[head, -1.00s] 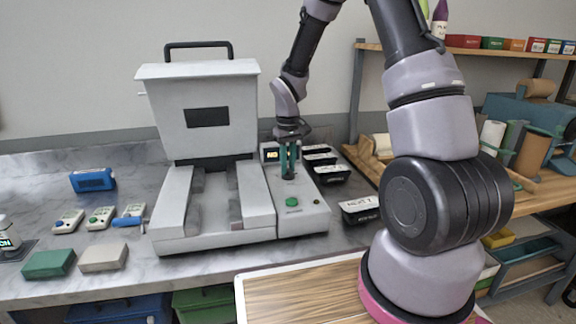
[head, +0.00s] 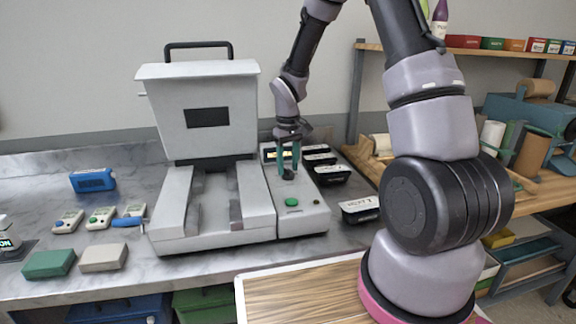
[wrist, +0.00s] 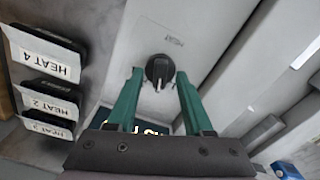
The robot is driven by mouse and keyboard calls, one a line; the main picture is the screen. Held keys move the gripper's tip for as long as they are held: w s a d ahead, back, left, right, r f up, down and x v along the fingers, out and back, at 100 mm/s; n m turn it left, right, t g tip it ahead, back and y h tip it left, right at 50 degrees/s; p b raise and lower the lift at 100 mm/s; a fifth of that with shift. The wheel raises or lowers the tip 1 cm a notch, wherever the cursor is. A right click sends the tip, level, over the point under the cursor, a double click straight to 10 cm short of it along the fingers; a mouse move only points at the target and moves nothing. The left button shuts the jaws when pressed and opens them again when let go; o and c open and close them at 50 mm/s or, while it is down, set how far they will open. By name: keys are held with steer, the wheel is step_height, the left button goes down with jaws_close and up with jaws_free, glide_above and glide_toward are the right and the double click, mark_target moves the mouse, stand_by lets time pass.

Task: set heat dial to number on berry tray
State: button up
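The black heat dial (head: 288,175) sits on the grey control panel (head: 303,218) at the right of the press. In the wrist view the dial (wrist: 157,67) has a pale pointer mark at the picture's lower side. My gripper (head: 288,167) is open, its green fingers on either side of the dial and apart from it; the wrist view shows this gap around the gripper (wrist: 160,74). Black trays carry white labels; in the wrist view one tray (wrist: 45,55) reads HEAT 4 and another (wrist: 48,98) HEAT 2. I cannot tell which is the berry tray.
The front tray (head: 360,209) has a small label, apparently HEAT 7. A green button (head: 292,202) is in front of the dial. The tall press (head: 205,110) stands close to the left.

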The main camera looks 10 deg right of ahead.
steer(key=shift+r, duration=0.1)
step_height(320, 180, up, 11)
steer(key=shift+f, duration=0.2)
steer(key=shift+r, duration=0.1)
step_height(320, 180, up, 6)
steer(key=m+t, duration=0.1)
glide_above(288, 169)
steer(key=s+d, duration=0.2)
steer(key=s, duration=0.1)
steer(key=s+d+r+m+t, duration=0.2)
steer(key=s+r+m, duration=0.1)
steer(key=s+r, duration=0.4)
steer(key=s+d+r+m+t+y, duration=0.2)
steer(key=s+r+m+t, duration=0.2)
steer(key=s, duration=0.9)
step_height(288, 169, up, 2)
steer(key=shift+r, duration=0.25)
